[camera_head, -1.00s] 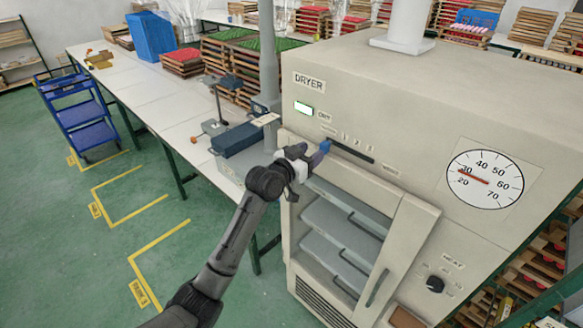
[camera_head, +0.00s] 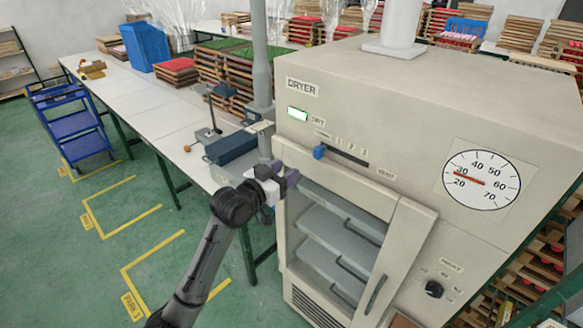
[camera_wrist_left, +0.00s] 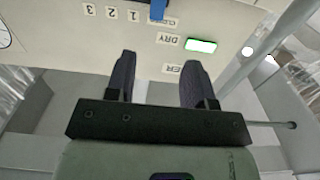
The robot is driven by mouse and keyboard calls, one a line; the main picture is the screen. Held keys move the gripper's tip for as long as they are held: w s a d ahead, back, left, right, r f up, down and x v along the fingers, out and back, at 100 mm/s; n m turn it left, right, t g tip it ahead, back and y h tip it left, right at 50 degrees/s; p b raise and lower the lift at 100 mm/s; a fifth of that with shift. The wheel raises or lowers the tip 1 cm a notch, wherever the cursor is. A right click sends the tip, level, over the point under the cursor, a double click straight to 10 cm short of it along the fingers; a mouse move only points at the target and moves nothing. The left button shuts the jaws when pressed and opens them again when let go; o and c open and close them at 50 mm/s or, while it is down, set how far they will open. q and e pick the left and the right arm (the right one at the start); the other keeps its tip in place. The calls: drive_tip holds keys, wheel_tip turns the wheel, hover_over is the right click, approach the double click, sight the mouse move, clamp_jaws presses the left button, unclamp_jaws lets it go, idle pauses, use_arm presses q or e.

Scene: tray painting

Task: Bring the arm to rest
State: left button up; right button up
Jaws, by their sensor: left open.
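My left gripper (camera_head: 286,178) is in front of the upper left edge of the dryer (camera_head: 398,105), open and empty. In the left wrist view its two dark fingers (camera_wrist_left: 157,84) stand apart with nothing between them. The blue slider knob (camera_head: 319,152) sits at the left end of its slot, by the closed mark, and is clear of the fingers. It also shows at the top of the left wrist view (camera_wrist_left: 157,9). The green DRY lamp (camera_head: 297,113) is lit. My right gripper is not in view.
The dryer's front shows shelves with handles (camera_head: 338,240) behind a framed door (camera_head: 400,255). A dial (camera_head: 482,180) reads near 30. A long white table (camera_head: 140,105) with stacked trays stands to the left, a blue cart (camera_head: 72,130) beyond.

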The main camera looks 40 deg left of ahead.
use_arm(q)
drive_tip(key=s+d+f+g+p, duration=0.3)
drive_tip(key=s+d+f+g, duration=0.1)
drive_tip(key=s, duration=0.8)
drive_tip(key=s+d+f+m+g+p, duration=0.1)
drive_tip(key=s+d+f+g+p, duration=0.2)
drive_tip(key=s, duration=1)
drive_tip(key=s+d+f+g+p, duration=0.4)
drive_tip(key=s+d+f+g, duration=0.3)
drive_tip(key=s+d+f, duration=0.3)
wheel_tip(320, 180, down, 3)
drive_tip(key=s, duration=0.2)
drive_tip(key=shift+s+d+f+m, duration=0.15)
drive_tip(key=shift+s+d+m, duration=0.1)
drive_tip(key=shift+s+m, duration=0.05)
idle(0.9)
